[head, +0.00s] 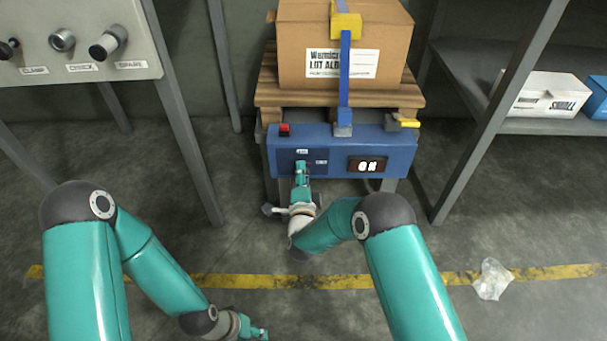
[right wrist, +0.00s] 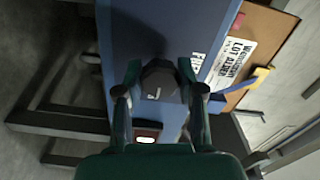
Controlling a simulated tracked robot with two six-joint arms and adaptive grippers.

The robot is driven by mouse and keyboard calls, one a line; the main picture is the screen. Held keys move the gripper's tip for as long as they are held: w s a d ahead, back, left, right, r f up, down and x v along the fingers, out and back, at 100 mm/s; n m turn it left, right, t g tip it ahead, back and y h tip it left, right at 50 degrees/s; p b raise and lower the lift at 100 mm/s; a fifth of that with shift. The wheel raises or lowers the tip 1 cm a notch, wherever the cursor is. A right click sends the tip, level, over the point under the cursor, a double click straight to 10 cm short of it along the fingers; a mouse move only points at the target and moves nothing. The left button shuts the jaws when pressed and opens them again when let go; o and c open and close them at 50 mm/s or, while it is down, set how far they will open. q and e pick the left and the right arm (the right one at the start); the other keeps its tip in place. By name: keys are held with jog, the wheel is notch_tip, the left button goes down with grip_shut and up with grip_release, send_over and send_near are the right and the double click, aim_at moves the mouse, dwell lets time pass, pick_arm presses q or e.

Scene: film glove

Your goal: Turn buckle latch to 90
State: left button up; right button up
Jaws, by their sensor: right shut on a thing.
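A blue panel (head: 341,136) stands in front of a pallet. My right gripper (head: 301,166) is at the left part of its front face. In the right wrist view, its two fingers close on opposite sides of a dark round knob (right wrist: 158,82) with a short white mark. In the head view this knob is hidden behind the gripper, and I cannot read which latch it is. A yellow buckle piece (head: 405,122) sits on the panel's top right. My left gripper (head: 260,333) is low at the bottom edge, away from the panel; its fingers are too small to judge.
A red button (head: 285,129) is on the panel top. A strapped carton (head: 300,45) stands on the pallet (head: 268,95). Shelf posts flank the panel. Crumpled clear film (head: 491,280) lies on the floor.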

jog(key=shift+d+f, duration=0.2)
jog(key=shift+d, duration=0.05)
jog(key=o, duration=1.1)
jog(key=shift+o, duration=0.3)
jog(key=shift+a, duration=0.1)
jog(key=shift+r, duration=0.1)
jog(key=s, duration=1.2)
